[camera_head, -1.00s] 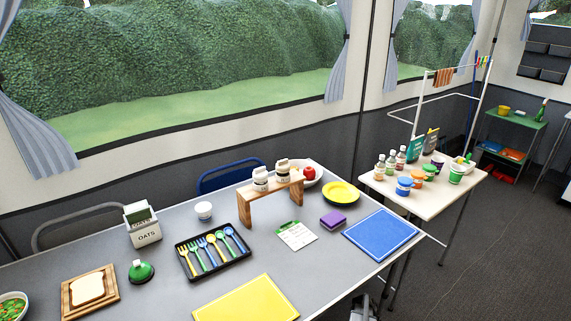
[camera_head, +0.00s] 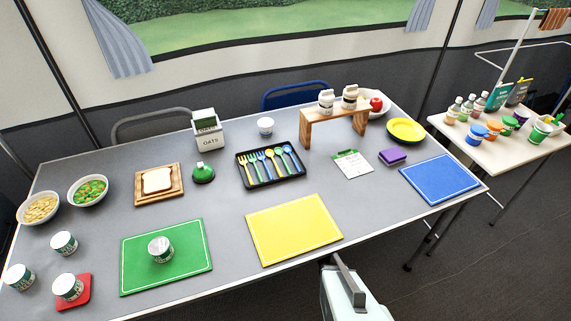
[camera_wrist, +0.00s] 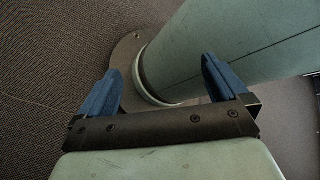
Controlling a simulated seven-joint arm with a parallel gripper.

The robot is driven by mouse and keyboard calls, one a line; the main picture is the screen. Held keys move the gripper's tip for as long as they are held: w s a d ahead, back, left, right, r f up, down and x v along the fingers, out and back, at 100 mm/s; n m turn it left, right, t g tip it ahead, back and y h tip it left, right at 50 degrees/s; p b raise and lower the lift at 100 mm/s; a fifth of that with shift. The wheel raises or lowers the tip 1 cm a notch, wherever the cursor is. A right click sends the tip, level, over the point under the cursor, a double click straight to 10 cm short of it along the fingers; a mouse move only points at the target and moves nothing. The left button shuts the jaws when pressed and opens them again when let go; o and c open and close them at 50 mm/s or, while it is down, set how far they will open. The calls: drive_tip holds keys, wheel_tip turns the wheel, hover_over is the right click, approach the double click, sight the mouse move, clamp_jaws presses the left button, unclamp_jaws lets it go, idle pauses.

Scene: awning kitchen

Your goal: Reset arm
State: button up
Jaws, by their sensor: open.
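My gripper (camera_wrist: 162,85) shows in the wrist view with its two blue fingers spread wide apart and nothing between them. It points down towards the dark floor, beside a pale round column of my own body. In the head view my pale arm (camera_head: 345,295) shows at the bottom centre, off the table's front edge. The fingertips are not clearly visible in that view.
A long grey table (camera_head: 225,215) carries a green mat (camera_head: 190,235), yellow mat (camera_head: 293,228), blue mat (camera_head: 440,180), cutlery tray (camera_head: 246,180), wooden stand (camera_head: 307,135) and several white cups. A smaller table (camera_head: 492,150) with jars stands at right. Floor (camera_head: 470,260) at lower right is clear.

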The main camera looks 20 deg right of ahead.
drive_tip(key=w+a+m+t, duration=0.1)
drive_tip(key=a+m+t, duration=0.3)
drive_tip(key=a+m, duration=0.4)
drive_tip(key=a, duration=0.7)
drive_tip(key=shift+w+t, duration=0.3)
drive_tip(key=shift+w, duration=0.1)
